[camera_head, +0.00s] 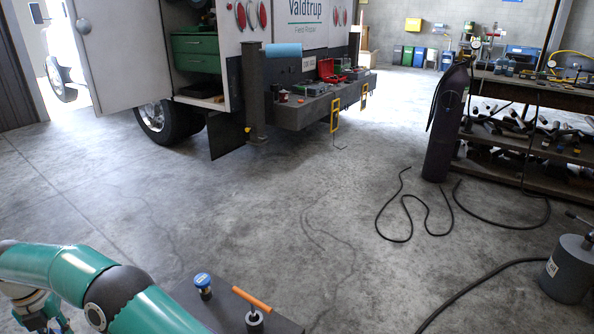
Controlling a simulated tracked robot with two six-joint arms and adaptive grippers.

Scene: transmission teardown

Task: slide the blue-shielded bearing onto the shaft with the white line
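A short dark cylinder with a blue top and a pale band (203,286) stands on a dark bench top (185,297) at the bottom of the view. I cannot tell whether its blue top is the blue-shielded bearing. A small dark upright part with a pale ring (254,322) stands to its right, cut by the lower edge. I cannot make out a shaft with a white line. My green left arm crosses the lower left. A silver and teal end (42,312), apparently my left gripper, shows partly there, apart from these parts. My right gripper is out of view.
An orange rod (251,299) lies on the bench top, close to the ringed part. A grey canister (567,270) stands at right, with black hoses across the floor. A dark gas cylinder (440,125) and a truck (300,40) are beyond. The middle floor is largely clear.

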